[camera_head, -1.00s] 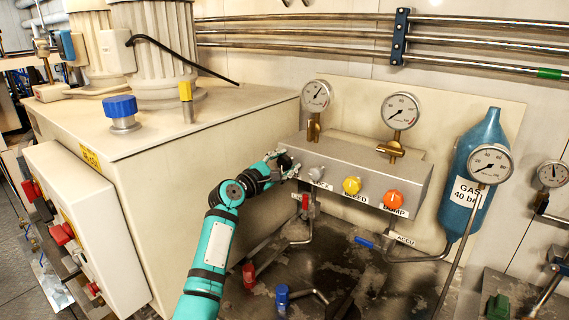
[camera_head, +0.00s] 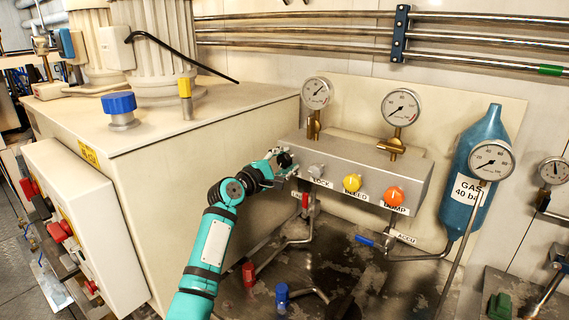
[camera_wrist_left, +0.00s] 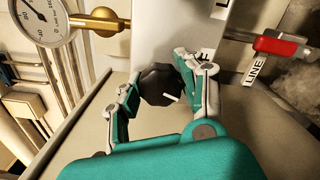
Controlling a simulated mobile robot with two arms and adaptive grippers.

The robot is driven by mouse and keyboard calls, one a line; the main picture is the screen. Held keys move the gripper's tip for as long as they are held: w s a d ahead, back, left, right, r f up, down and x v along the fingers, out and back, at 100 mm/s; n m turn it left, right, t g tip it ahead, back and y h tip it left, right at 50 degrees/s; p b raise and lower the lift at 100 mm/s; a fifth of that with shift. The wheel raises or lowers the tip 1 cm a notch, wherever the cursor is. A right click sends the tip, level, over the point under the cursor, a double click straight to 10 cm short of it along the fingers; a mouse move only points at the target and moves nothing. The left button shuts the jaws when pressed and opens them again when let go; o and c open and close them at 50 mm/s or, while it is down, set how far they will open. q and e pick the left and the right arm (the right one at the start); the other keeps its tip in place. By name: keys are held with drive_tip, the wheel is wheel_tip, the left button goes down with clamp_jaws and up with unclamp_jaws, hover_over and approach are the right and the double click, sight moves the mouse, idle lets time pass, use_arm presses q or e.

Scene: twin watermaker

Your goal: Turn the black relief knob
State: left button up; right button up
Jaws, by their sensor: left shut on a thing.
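The black relief knob (camera_wrist_left: 160,85) is a dark, faceted knob with a small white mark, on the left end of the grey valve block (camera_head: 365,165). My left gripper (camera_wrist_left: 150,88) has its two fingers on either side of the knob and is shut on it. In the head view the left gripper (camera_head: 282,163) is at the block's left end, and its fingers mostly hide the knob. My right gripper is not in view.
Grey, yellow (camera_head: 352,183) and orange (camera_head: 393,196) knobs sit along the block's front. Gauges (camera_head: 401,107) stand on top. A red-handled valve (camera_wrist_left: 280,46) is close to the gripper. A cream cabinet (camera_head: 170,190) stands left of the block.

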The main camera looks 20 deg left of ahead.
use_arm(q)
drive_tip(key=m, duration=0.1)
drive_tip(key=m+b, duration=0.1)
drive_tip(key=m, duration=0.1)
drive_tip(key=shift+f+m, duration=0.25)
drive_tip(key=shift+m, duration=0.15)
drive_tip(key=m+b, duration=0.2)
drive_tip(key=m, duration=0.1)
drive_tip(key=shift+m, duration=0.3)
drive_tip(key=m+b, duration=0.1)
drive_tip(key=m, duration=0.3)
drive_tip(key=shift+f, duration=0.1)
drive_tip(key=shift+m+b, duration=0.6)
drive_tip(key=shift+m, duration=0.5)
drive_tip(key=o, duration=1.2)
